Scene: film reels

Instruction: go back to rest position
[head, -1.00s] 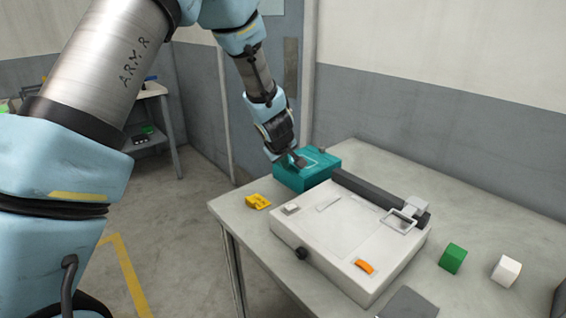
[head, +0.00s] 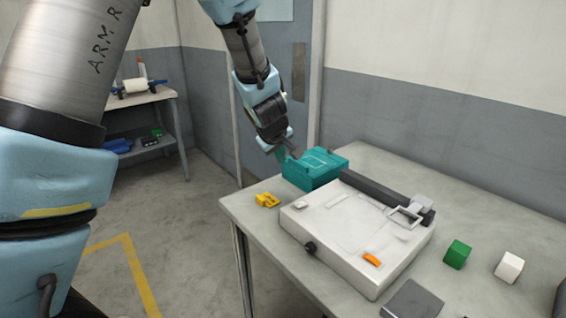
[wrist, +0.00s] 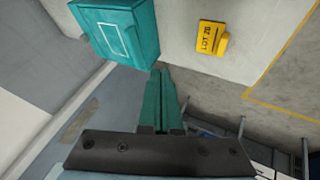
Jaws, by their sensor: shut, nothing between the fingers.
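My gripper (head: 287,154) is beside the left end of the teal box (head: 326,172) in the head view, slightly above the table. In the wrist view its teal fingers (wrist: 160,80) are together with nothing between them. The teal box (wrist: 128,32) lies up and left of the fingertips there, with a pale rectangle outline on one face. Whether the fingers touch the box is hard to tell, but a gap shows in the wrist view.
The table (head: 480,225) bears a white flat device (head: 345,220), a yellow tag (head: 267,200), a green block (head: 457,254), a white block (head: 509,267) and a grey plate (head: 412,300). A shelf (head: 150,100) stands at back left. The floor between is clear.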

